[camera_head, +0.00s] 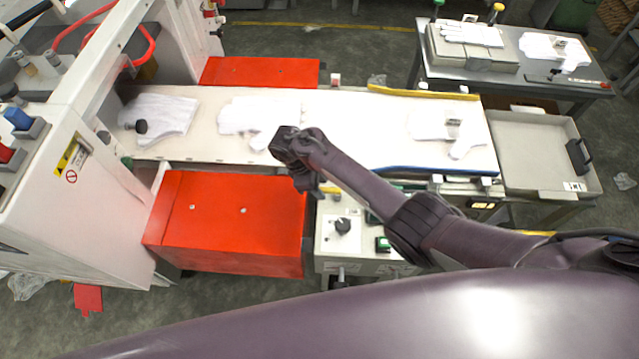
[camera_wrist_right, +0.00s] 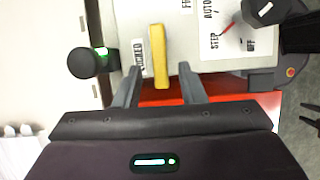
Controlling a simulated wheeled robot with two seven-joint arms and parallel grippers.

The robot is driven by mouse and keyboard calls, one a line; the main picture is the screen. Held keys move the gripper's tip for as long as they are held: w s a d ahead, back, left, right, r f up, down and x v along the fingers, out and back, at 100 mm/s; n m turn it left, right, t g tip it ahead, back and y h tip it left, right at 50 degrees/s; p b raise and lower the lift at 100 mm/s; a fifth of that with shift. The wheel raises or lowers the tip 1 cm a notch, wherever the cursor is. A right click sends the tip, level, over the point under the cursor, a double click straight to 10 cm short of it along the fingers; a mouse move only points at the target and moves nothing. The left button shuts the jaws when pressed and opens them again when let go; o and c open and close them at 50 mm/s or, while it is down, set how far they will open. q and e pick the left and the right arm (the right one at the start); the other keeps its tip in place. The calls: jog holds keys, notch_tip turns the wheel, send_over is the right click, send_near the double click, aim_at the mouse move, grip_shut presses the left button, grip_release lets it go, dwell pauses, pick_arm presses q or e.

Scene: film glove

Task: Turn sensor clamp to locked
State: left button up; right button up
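The sensor clamp's yellow lever (camera_wrist_right: 159,52) shows in the right wrist view, its long side running up and down the picture. A LOCKED label (camera_wrist_right: 139,55) is at its left, and a label partly cut off, starting FR, is at the top right. My right gripper (camera_wrist_right: 160,70) is open, with one finger on each side of the lever's near end and a gap to each. In the head view the right gripper (camera_head: 308,180) is over the control box (camera_head: 335,235), beside the red cover. The left gripper is not in view.
A selector knob marked AUTO, STEP and OFF (camera_head: 343,226) is on the box. A red cover (camera_head: 230,215) stands at left; the conveyor (camera_head: 350,130) with white gloves lies behind.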

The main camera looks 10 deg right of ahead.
jog(key=p+v, duration=0.5)
jog(key=v, duration=0.2)
jog(key=shift+a+r, duration=0.2)
jog(key=shift+r, duration=0.15)
jog(key=shift+w, duration=0.1)
